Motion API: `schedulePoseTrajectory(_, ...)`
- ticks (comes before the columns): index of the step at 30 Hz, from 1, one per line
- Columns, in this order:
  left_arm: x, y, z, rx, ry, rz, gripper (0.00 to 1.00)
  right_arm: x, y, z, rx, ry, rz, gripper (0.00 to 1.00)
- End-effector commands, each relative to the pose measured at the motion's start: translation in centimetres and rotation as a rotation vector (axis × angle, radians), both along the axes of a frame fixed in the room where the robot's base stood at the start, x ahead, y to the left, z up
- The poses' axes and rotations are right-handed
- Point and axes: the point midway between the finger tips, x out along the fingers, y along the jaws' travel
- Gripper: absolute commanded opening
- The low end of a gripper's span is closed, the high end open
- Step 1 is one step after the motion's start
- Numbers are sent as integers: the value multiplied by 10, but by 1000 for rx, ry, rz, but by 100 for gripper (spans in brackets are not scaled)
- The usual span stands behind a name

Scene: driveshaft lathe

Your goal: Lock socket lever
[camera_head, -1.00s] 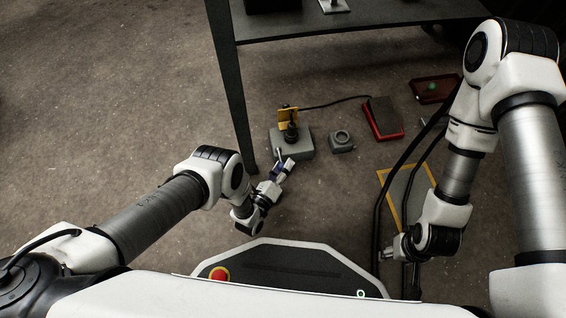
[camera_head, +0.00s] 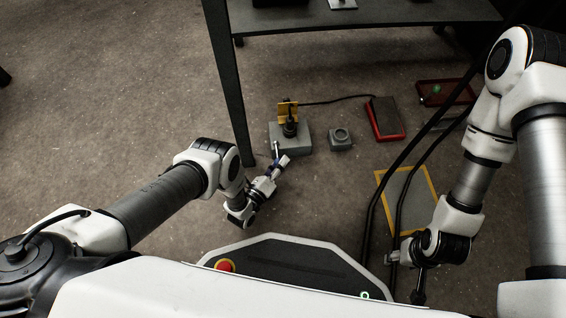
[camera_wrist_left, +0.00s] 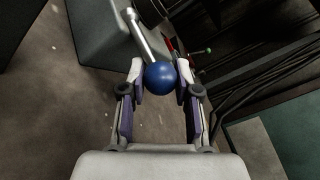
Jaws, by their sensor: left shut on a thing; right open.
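The socket (camera_head: 301,142) is a grey block on the floor with a dark upright cylinder and a yellow plate on it. A thin metal lever (camera_head: 276,150) stands at its front left; in the left wrist view the lever (camera_wrist_left: 141,34) ends in a blue ball knob (camera_wrist_left: 160,77). My left gripper (camera_head: 281,162) is at the lever, in front of the block. Its fingertips (camera_wrist_left: 160,74) are shut on the blue knob from both sides. My right gripper (camera_head: 392,258) is open, low at the right, far from the lever; its fingers show only small.
A small grey ring-topped block (camera_head: 340,139) stands right of the socket. A red-edged dark box (camera_head: 384,118) and a red tray (camera_head: 446,93) lie further right. A yellow-bordered mat (camera_head: 381,190) lies near my right arm. A dark table leg (camera_head: 232,110) stands just left of the socket.

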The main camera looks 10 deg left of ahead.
Motion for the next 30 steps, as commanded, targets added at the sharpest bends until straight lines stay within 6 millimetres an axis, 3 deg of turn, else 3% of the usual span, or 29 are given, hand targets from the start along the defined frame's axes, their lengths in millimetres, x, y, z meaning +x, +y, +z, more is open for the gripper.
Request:
schedulePoseTrajectory(1,5,5,2,4,-8,12,0,0,0,0,0,0,-1,55)
schedulePoseTrajectory(2,6,5,2,4,-8,12,35,0,0,0,0,0,-1,55)
schedulePoseTrajectory(4,5,5,2,4,-8,12,57,0,0,0,0,0,-1,55)
schedulePoseTrajectory(13,2,4,0,4,-2,9,57,0,0,0,0,1,-1,55)
schedulePoseTrajectory(17,-9,8,-1,5,1,8,57,0,0,0,0,1,-1,55)
schedulePoseTrajectory(30,-99,45,0,5,-1,9,57,0,0,0,0,1,-1,55)
